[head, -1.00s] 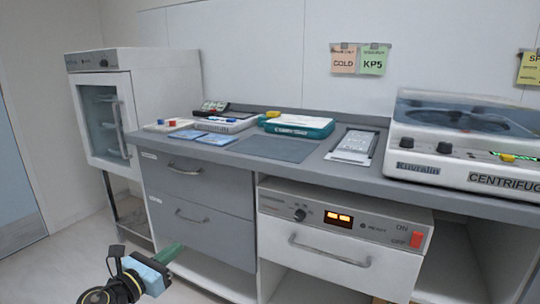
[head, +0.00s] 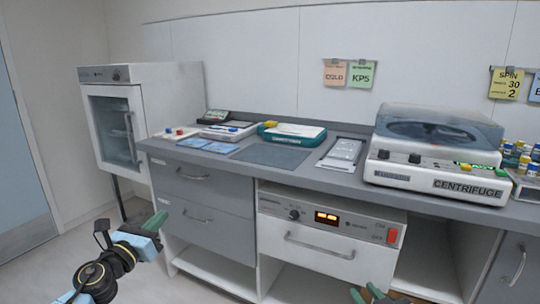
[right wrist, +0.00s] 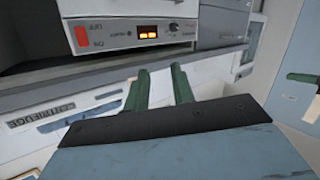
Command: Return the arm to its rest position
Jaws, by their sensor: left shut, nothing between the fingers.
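My left gripper (head: 156,222) has green fingers and a pale blue body. It is shut and empty, in front of the grey drawers at the lower left of the head view. My right gripper (head: 368,294) shows only its green fingertips at the bottom edge of the head view, below the warm drawer unit. In the right wrist view its two green fingers (right wrist: 160,88) stand apart with nothing between them, so it is open.
A grey counter (head: 340,178) bears a teal-and-white case (head: 291,134), a metal tray (head: 342,154) and a centrifuge (head: 435,178). Below are grey drawers (head: 190,195) and a unit with a lit orange display (head: 327,217). A white glass-door cabinet (head: 150,110) stands left. Floor at lower left is free.

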